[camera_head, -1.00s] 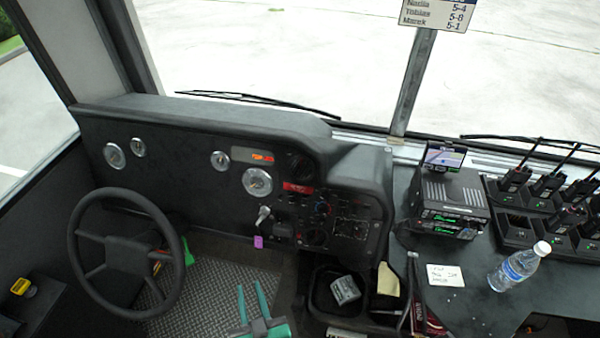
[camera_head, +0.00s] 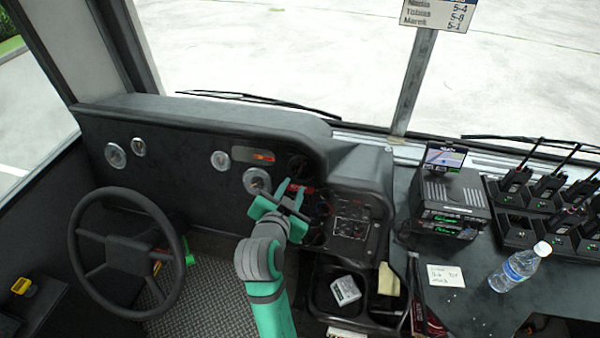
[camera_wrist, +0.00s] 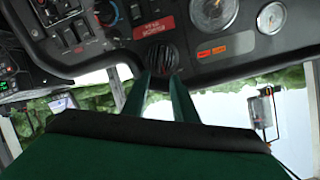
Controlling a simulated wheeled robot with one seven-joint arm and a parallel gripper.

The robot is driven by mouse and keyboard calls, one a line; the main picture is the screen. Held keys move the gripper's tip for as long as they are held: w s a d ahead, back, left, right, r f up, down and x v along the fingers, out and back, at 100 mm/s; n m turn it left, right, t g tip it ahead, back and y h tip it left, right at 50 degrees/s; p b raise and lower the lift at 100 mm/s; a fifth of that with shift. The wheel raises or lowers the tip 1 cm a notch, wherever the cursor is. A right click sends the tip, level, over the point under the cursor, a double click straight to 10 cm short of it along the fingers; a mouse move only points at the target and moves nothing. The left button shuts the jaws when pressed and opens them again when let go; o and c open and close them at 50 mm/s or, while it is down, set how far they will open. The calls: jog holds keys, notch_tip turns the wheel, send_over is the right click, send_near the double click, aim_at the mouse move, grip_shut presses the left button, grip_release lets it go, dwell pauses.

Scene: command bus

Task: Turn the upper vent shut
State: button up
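The upper vent (camera_head: 300,166) is a round black slatted outlet at the right end of the dashboard, above a red label. In the wrist view, which looks upside down, the vent (camera_wrist: 162,56) sits just beyond and between my fingertips. My gripper (camera_head: 292,188) is open and empty, its two green fingers pointing at the vent; it also shows in the wrist view (camera_wrist: 163,78). The fingertips are close to the vent's rim; I cannot tell whether they touch it. The slats' angle is too small to read. My gripper and arm partly cover the panel below the vent.
A round gauge (camera_head: 257,181) and an orange display (camera_head: 253,155) lie left of the vent. A switch panel (camera_head: 351,228) is to the right. The steering wheel (camera_head: 76,232) stands left of my arm. A bottle (camera_head: 519,267) and a radio unit (camera_head: 450,198) are farther right.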

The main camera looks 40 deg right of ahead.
aim_at(302, 170)
jog(key=x, duration=1)
jog(key=shift+w+d+f, duration=0.1)
jog(key=shift+d, duration=0.15)
grip_shut()
